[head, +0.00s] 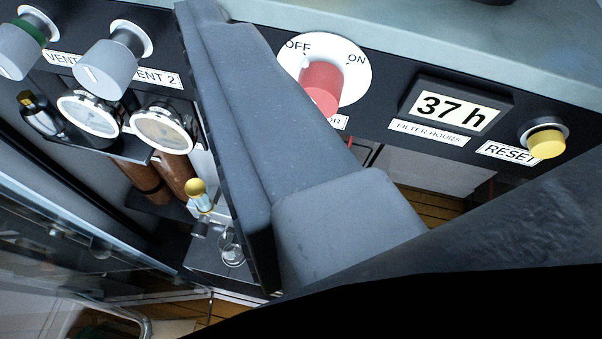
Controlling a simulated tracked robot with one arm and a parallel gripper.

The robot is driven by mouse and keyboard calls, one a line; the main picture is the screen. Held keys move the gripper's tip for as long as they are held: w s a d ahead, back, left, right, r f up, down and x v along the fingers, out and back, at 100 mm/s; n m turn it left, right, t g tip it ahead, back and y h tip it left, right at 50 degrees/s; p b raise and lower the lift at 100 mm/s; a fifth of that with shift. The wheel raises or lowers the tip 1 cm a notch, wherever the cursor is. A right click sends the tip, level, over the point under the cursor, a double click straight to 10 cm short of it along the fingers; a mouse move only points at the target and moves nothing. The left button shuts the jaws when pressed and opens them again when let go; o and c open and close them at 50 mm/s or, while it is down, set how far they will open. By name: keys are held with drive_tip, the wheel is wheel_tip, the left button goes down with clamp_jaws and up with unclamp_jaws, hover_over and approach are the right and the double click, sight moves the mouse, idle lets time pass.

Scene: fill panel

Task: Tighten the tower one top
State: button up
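Two brown cylinders stand side by side under the panel at left, the left one (142,184) and the right one (178,173). Round gauges with white faces, a left one (90,113) and a right one (163,130), show just above them. I cannot tell which cylinder is tower one, and I cannot make out a separate top. My gripper (225,60) shows as a large dark grey shape across the middle of the view, right of the cylinders. It hides part of the panel. Its fingertips cannot be told apart, and no object is seen in its grasp.
The panel carries a green-ringed grey knob (25,40), a VENT 2 grey knob (110,65), a red OFF/ON knob (321,86), a display (450,106) reading 37 h and a yellow RESET button (547,143). A brass-topped fitting (198,193) stands right of the cylinders.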

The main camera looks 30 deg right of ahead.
drive_tip(key=w+d+f+m+g+h+b, duration=0.15)
drive_tip(key=d+f+b, duration=0.3)
drive_tip(key=f, duration=1.05)
drive_tip(key=w+d+f+h+b, duration=0.1)
drive_tip(key=w+d+f+b, duration=0.35)
drive_tip(key=f, duration=0.95)
drive_tip(key=w+d+f+m+g+h+b, duration=0.15)
drive_tip(key=d+f, duration=0.55)
drive_tip(key=f, duration=0.8)
drive_tip(key=shift+t+y, duration=0.4)
drive_tip(key=shift+y, duration=0.1)
drive_tip(key=b+x, duration=0.3)
drive_tip(key=x, duration=1)
drive_tip(key=shift+w+b, duration=0.2)
drive_tip(key=shift+b, duration=0.2)
drive_tip(key=c, duration=1)
